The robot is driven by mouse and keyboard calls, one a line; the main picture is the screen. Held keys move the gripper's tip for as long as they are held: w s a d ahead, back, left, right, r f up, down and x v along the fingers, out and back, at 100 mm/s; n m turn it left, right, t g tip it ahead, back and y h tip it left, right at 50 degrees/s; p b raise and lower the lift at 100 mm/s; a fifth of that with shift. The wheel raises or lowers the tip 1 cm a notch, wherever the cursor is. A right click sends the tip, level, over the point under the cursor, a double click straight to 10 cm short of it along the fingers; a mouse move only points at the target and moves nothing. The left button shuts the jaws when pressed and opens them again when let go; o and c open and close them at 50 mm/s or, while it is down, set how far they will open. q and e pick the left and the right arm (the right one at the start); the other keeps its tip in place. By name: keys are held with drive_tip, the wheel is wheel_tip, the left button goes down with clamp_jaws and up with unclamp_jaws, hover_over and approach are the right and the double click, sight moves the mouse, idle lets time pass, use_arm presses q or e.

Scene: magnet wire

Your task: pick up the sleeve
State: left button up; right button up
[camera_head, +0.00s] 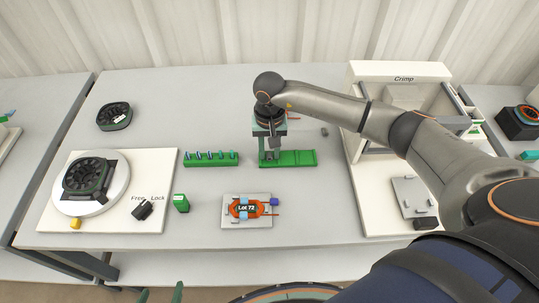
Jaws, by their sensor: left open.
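I cannot tell for certain which item is the sleeve. Several small dark and bluish upright pieces stand in a row in a green rack (211,162) at the middle of the table. Right of it is a flat green holder (301,158). My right gripper (271,154) points down over the left end of this holder; its fingers are small and overlap the holder, so I cannot see whether they grip anything. A small grey piece (324,132) lies behind the holder. My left gripper (161,296) shows only as two green fingertips at the bottom edge, apart, with nothing seen between them.
A grey plate (234,218) carries an orange coil labelled "Lot 72". A white board (55,215) with a dark round stator stands left; another dark ring (114,116) lies behind. A white "Crimp" machine (358,185) stands right, partly behind my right arm. A green block (181,203) stands front left.

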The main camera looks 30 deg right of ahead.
clamp_jaws()
drive_tip(key=shift+r, duration=0.1)
